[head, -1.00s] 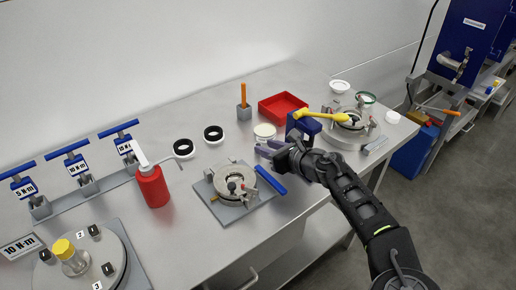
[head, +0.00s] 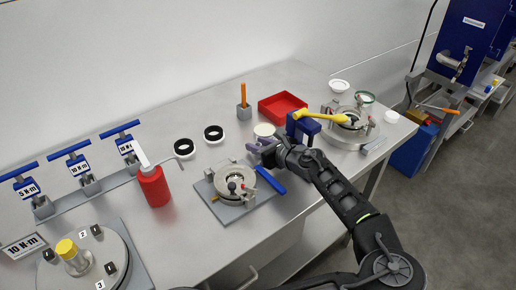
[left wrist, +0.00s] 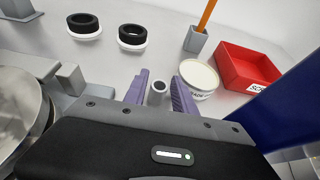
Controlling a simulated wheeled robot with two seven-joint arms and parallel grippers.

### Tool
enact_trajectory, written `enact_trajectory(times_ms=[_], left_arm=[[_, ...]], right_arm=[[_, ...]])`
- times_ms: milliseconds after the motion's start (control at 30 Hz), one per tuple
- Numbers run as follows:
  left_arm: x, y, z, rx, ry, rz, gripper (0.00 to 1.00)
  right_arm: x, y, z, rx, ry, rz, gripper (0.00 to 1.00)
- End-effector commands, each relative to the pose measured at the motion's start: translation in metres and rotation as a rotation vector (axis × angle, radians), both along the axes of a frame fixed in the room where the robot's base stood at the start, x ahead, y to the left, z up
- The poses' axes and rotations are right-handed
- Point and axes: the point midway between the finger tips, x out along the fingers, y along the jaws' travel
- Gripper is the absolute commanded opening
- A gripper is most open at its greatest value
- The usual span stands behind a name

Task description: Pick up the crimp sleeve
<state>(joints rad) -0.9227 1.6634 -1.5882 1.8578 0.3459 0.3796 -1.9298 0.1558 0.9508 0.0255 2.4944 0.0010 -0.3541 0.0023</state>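A small grey hollow cylinder, which looks like the crimp sleeve (left wrist: 157,94), stands upright on the steel bench in the left wrist view. My left gripper (left wrist: 161,78) has its two purple fingers apart, one on each side of the sleeve. A gap shows between the sleeve and each finger, so it is not gripped. In the head view my left gripper (head: 257,147) is low over the bench, just in front of a round cream-lidded tub (head: 264,130). The sleeve cannot be made out there. My right gripper is not in view.
A red tray (head: 283,107) and a grey block (head: 244,112) with an orange rod stand behind. Two black rings on white bases (head: 213,133) are to the left. A clamp fixture (head: 235,185) and blue bar (head: 270,181) lie in front. A blue stand (head: 303,129) is close right.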

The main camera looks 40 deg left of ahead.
Motion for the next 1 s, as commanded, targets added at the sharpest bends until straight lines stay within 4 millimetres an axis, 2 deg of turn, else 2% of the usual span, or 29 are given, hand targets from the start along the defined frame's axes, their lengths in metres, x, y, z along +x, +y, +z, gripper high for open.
enact_trajectory(times_ms=[233,600,1000], left_arm=[[-0.0002,0.0000,0.0000,0.000,0.000,0.000,0.31],[-0.0002,-0.0001,0.0001,0.000,0.000,0.000,0.01],[-0.0001,-0.0001,0.0002,0.000,0.000,0.000,0.00]], right_arm=[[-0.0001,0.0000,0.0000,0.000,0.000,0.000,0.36],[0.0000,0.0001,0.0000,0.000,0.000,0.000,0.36],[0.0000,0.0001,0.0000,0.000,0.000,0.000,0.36]])
